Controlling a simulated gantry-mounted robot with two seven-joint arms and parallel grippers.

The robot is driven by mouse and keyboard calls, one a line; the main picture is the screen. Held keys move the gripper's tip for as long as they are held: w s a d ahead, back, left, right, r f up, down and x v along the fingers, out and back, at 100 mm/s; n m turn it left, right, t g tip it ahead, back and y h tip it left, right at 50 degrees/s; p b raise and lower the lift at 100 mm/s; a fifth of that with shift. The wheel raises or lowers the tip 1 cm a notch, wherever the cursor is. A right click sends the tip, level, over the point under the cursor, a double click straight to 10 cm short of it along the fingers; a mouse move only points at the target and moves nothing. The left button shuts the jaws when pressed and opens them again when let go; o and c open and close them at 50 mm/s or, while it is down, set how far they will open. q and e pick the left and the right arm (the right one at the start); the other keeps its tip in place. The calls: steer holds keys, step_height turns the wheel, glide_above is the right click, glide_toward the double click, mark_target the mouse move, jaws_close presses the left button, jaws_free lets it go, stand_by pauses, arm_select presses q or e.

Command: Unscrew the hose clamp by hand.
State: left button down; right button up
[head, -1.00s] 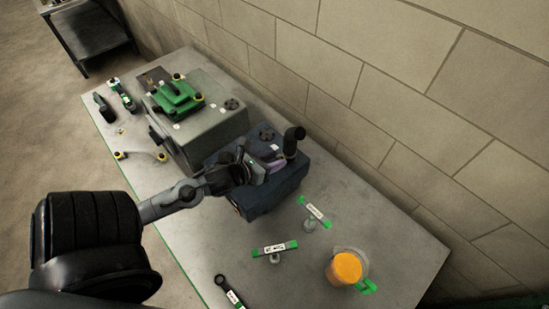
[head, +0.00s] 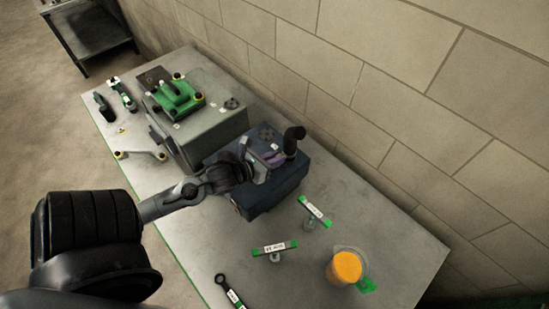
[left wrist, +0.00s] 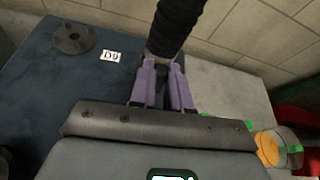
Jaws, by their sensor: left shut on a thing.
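A black hose (head: 293,138) bends up from the blue engine block (head: 268,199); it also shows in the left wrist view (left wrist: 178,28). My left gripper (head: 277,159) reaches in from the left over the block, at the hose's lower end. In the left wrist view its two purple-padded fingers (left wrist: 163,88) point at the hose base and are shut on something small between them. That sits where the hose clamp is, but the fingers mostly hide it, so its screw and band cannot be made out. My right gripper is not in view.
A grey block (head: 215,135) carrying a green part (head: 178,95) stands behind. Two labelled green-ended pieces (head: 274,248), (head: 314,211), an orange-topped container (head: 346,267) and a wrench (head: 226,290) lie on the bench's near part. A block wall (head: 400,100) runs along the right.

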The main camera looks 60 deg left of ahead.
arm_select(q)
steer(key=shift+a+r+n+h+p, duration=0.15)
steer(key=shift+n+h+p, duration=0.2)
steer(key=shift+p, duration=0.25)
steer(key=shift+s+a+n+h+p, duration=0.15)
steer(key=shift+n+h+p, duration=0.2)
steer(key=shift+n+p, duration=0.35)
steer(key=shift+a+f+n+t+h+p, duration=0.1)
steer(key=shift+f+n+t+h+p, duration=0.2)
steer(key=shift+n, duration=0.35)
steer(key=shift+a+f+n+t+h+p, duration=0.15)
steer(key=shift+n+t+h, duration=0.15)
steer(key=shift+n+h, duration=0.25)
steer(key=c, duration=1.1)
jaws_free()
